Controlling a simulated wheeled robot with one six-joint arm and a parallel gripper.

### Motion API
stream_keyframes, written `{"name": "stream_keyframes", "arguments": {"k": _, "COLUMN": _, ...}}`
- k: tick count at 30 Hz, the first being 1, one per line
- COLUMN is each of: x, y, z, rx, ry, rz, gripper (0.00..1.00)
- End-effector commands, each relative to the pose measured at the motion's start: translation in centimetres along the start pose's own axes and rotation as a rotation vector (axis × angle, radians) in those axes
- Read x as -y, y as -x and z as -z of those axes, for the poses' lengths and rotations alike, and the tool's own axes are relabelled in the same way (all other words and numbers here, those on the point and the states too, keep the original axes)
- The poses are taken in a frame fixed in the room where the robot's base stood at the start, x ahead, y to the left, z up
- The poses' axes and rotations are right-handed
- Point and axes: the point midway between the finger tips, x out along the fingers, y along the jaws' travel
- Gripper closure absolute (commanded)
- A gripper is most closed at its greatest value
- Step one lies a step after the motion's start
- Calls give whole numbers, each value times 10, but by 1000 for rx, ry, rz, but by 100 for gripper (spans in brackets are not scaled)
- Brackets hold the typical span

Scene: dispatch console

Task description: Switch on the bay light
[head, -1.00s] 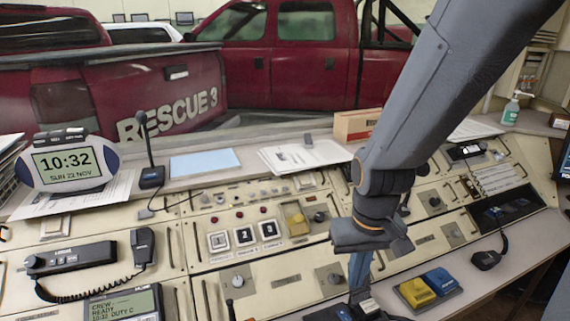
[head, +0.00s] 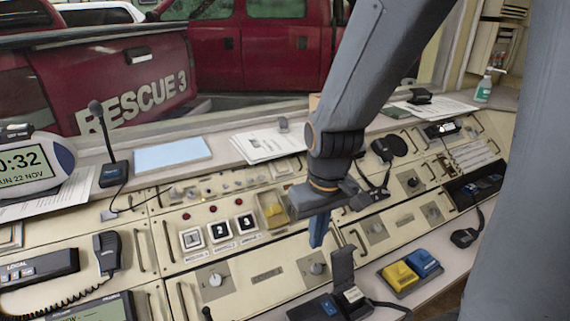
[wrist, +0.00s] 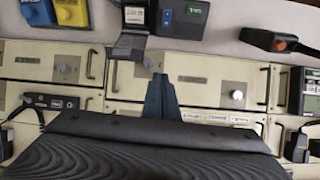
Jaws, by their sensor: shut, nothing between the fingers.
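A dark switch box (head: 322,310) stands at the console's front edge, with a blue rocker (head: 328,307) and a white-labelled part (head: 352,296) on it. A dark flap (head: 342,266) stands raised behind the labelled part. The wrist view shows the blue rocker (wrist: 167,18), white label (wrist: 135,15) and flap (wrist: 130,46). I cannot read a bay light label or tell the rocker's position. My gripper (head: 318,240) is shut and empty, above the console just behind and left of the flap. Its blue fingertips (wrist: 160,82) show close beside the flap in the wrist view.
Yellow and blue blocks (head: 412,270) sit right of the box. A handset (head: 467,236) lies further right. Numbered keys (head: 220,232) and a yellow guarded control (head: 271,210) lie behind left. A grey knob (head: 317,268) is in the panel below my gripper.

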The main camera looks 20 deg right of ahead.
Motion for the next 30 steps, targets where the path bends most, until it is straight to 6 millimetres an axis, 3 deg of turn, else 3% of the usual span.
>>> {"name": "stream_keyframes", "arguments": {"k": 5, "x": -11, "y": 21, "z": 56, "rx": -80, "ry": 335, "rz": -8, "gripper": 100}}
{"name": "stream_keyframes", "arguments": {"k": 12, "x": -26, "y": 65, "z": 134, "rx": -193, "ry": 885, "rz": -74, "gripper": 100}}
{"name": "stream_keyframes", "arguments": {"k": 18, "x": -37, "y": 104, "z": 185, "rx": -260, "ry": 1294, "rz": -167, "gripper": 100}}
{"name": "stream_keyframes", "arguments": {"k": 24, "x": -42, "y": 129, "z": 211, "rx": -288, "ry": 1538, "rz": -239, "gripper": 100}}
{"name": "stream_keyframes", "arguments": {"k": 30, "x": -43, "y": 136, "z": 217, "rx": -294, "ry": 1604, "rz": -259, "gripper": 100}}
